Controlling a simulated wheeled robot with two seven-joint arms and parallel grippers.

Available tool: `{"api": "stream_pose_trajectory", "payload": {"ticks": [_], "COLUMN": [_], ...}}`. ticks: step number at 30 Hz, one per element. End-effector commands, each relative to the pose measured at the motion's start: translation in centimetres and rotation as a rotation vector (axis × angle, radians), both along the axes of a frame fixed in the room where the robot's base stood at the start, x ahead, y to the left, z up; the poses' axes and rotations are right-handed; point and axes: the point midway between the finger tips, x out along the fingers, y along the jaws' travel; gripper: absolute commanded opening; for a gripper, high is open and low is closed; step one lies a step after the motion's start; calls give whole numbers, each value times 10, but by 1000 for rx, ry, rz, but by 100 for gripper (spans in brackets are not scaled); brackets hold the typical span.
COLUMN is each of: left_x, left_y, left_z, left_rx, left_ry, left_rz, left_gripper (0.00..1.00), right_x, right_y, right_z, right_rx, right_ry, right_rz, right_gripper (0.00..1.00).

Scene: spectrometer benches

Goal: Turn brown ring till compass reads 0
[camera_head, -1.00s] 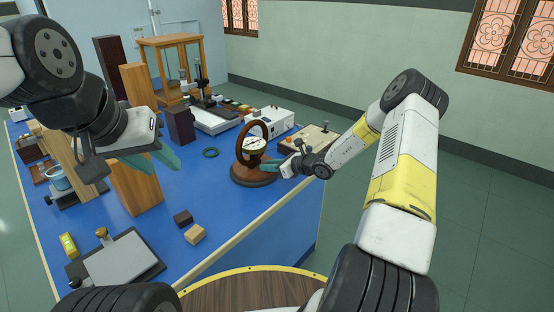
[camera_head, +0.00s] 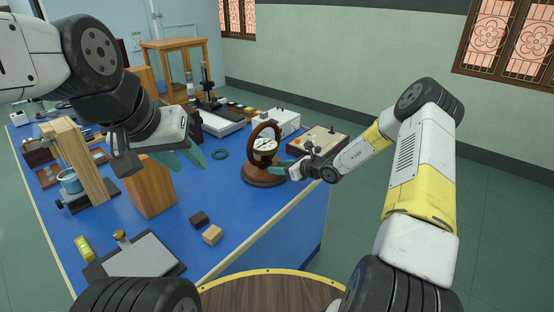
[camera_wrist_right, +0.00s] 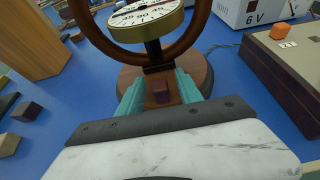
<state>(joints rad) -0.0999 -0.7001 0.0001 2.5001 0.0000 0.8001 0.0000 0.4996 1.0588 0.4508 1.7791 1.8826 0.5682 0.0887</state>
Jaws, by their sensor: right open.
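The tangent instrument has an upright brown ring (camera_head: 253,140) on a round brown wooden base (camera_head: 264,177). Its white-faced compass (camera_head: 265,145) sits inside the ring; in the right wrist view the compass (camera_wrist_right: 146,16) shows only part of its scale, and its reading cannot be made out. My right gripper (camera_wrist_right: 160,92) is open at the base, below the compass. Its teal fingers lie either side of a small dark red block (camera_wrist_right: 160,91) on a brown arm; contact is unclear. In the head view my left gripper (camera_head: 190,157) is open and empty, left of the instrument.
A wooden block (camera_head: 150,188) stands under my left gripper. A white 6 V box (camera_head: 276,122) and a brown-edged box (camera_head: 318,141) stand behind and right. Two small blocks (camera_head: 212,235) lie in front on the blue bench.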

Motion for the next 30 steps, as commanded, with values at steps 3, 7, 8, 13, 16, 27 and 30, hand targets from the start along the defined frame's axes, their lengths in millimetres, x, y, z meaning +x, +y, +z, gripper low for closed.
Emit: {"api": "stream_pose_trajectory", "payload": {"ticks": [3, 7, 8, 13, 16, 27, 30], "left_x": [0, 0, 0, 0, 0, 0, 0], "left_y": [0, 0, 0, 0, 0, 0, 0], "left_z": [0, 0, 0, 0, 0, 0, 0], "left_rx": [0, 0, 0, 0, 0, 0, 0], "left_ry": [0, 0, 0, 0, 0, 0, 0], "left_rz": [0, 0, 0, 0, 0, 0, 0], "left_gripper": [36, 36, 36, 36, 36, 36, 36], "right_x": [0, -1, -1, -13, -24, -49, -49], "right_y": [0, 0, -1, -16, -28, -53, -53], "right_z": [0, 0, 1, 9, 16, 29, 30], "right_rx": [0, 0, 0, -1, -1, 0, 1], "right_ry": [0, 0, 0, 1, -1, 1, 1], "right_rz": [0, 0, 0, -2, -1, 0, 0], "right_gripper": [42, 42, 42, 42, 42, 42, 42]}}
